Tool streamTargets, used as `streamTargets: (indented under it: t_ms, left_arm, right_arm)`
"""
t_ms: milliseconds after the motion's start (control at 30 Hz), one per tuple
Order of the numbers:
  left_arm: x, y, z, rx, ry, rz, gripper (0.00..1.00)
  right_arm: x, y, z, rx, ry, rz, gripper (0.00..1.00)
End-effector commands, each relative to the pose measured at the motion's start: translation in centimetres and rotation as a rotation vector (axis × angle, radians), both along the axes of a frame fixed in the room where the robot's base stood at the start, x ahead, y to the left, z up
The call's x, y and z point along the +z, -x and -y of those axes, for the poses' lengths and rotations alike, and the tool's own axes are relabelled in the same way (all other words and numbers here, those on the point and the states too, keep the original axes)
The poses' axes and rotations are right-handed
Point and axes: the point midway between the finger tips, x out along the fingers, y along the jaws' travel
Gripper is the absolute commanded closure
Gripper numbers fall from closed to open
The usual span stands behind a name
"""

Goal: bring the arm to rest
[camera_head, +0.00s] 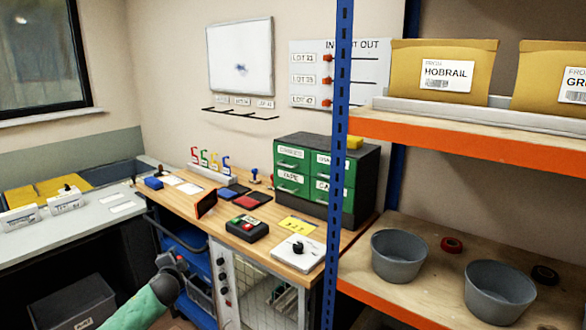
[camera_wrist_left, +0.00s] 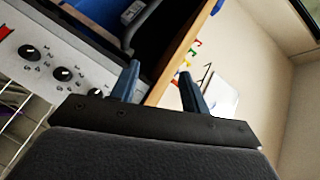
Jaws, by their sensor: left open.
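My left arm comes in from the lower left of the head view, with its left gripper (camera_head: 172,262) low in front of the wooden bench (camera_head: 262,252). In the left wrist view, the two fingers of the left gripper (camera_wrist_left: 160,88) stand apart with nothing between them. The bench's edge shows just beyond the fingers, and I cannot tell the exact distance to it. My right gripper is not in view.
A blue cart (camera_head: 193,270) and a panel with knobs (camera_head: 222,275) stand close by the left gripper. A blue rack post (camera_head: 335,200) and shelves with grey bowls (camera_head: 398,262) are at right. A dark bin (camera_head: 75,305) lies lower left.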

Motion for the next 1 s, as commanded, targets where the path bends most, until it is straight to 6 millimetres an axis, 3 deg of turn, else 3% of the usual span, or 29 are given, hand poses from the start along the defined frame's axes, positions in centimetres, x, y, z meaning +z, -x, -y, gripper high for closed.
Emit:
streamTargets:
  t_ms: [167,300,500,700,1000]
  left_arm:
    - [-0.4,5.7,4.6,0.134,0.207,-0.122,0.54]
    - [-2.5,12.5,9.0,0.218,0.371,-0.272,0.54]
    - [-5.5,22.0,13.9,0.277,0.536,-0.466,0.54]
    - [-7.7,30.2,17.5,0.292,0.66,-0.614,0.54]
    - [-10.0,40.0,21.2,0.298,0.826,-0.742,0.54]
  right_arm:
    - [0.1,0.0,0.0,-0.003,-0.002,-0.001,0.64]
    - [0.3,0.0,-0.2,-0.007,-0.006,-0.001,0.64]
    - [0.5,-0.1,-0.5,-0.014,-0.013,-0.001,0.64]
    - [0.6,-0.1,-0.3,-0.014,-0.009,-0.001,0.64]
    - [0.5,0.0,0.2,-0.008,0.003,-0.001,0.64]
